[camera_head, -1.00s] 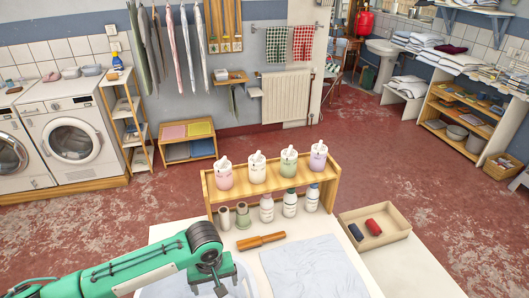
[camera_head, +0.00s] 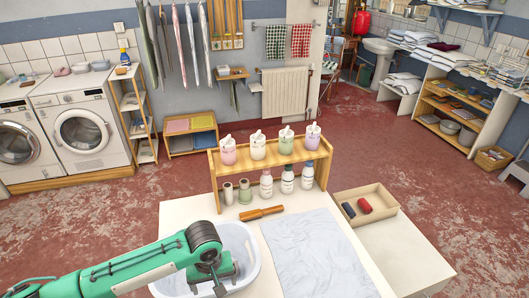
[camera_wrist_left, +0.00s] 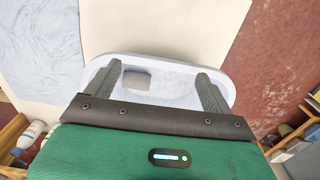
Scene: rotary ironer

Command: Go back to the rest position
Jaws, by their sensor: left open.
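My left gripper (camera_head: 222,283) is at the bottom of the head view, over the white basin (camera_head: 252,262) on the near left of the white table (camera_head: 180,212). In the left wrist view its two fingers (camera_wrist_left: 160,92) stand wide apart with nothing between them touching. Below them the basin (camera_wrist_left: 175,62) shows, with a small greyish-beige block-like item (camera_wrist_left: 137,80) inside; I cannot tell what it is. My right gripper is not in view.
A pale cloth (camera_head: 315,255) lies on the table beside the basin. Behind are a wooden-handled tool (camera_head: 261,213) and a wooden shelf (camera_head: 322,170) with jars and bottles. A shallow tray (camera_head: 384,195) with dark and red rolls stands right. Red floor is open beyond.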

